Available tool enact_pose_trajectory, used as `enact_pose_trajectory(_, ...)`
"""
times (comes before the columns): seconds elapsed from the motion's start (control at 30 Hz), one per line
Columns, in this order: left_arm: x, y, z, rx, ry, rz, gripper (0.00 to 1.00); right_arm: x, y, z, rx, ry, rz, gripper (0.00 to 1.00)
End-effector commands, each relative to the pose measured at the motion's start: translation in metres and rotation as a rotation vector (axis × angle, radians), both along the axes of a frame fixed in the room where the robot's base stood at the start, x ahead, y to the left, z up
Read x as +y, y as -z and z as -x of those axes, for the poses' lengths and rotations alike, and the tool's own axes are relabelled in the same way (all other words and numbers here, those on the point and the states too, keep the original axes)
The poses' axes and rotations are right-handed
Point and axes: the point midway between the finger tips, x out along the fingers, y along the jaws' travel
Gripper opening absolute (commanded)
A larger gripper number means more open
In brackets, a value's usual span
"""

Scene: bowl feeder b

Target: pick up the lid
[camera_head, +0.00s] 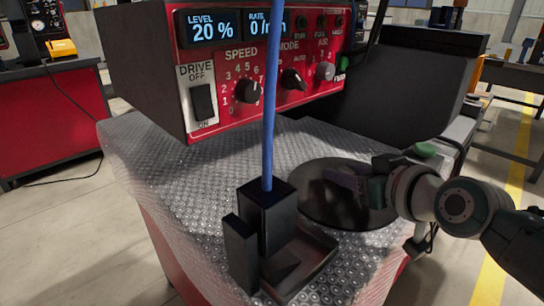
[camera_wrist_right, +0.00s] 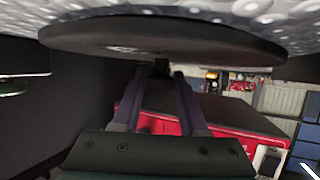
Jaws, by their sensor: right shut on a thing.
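The lid is a flat, dark round disc (camera_head: 325,212) at the right side of the metal-patterned table top. It also shows large in the right wrist view (camera_wrist_right: 210,37), close to the bumpy table surface. I cannot tell whether it touches the table. My right gripper (camera_head: 345,180) reaches in from the right over the lid. In the right wrist view its two fingers (camera_wrist_right: 160,70) are shut on a small dark knob at the lid's middle. The fingers partly hide the knob. My left gripper is not in view.
A red control box (camera_head: 245,60) with dials and displays stands behind the table top (camera_head: 165,165). A black square holder (camera_head: 265,205) with an upright blue rod (camera_head: 270,115) and a shallow black tray (camera_head: 310,265) stand left of the lid. A large dark bin (camera_head: 415,90) is behind.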

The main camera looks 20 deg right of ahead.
Motion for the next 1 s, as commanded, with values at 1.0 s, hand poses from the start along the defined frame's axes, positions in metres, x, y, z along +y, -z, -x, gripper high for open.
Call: enact_pose_trajectory(1.0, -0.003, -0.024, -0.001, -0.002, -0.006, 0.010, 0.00, 0.000, -0.042, -0.001, -0.007, 0.000, 0.002, 0.00)
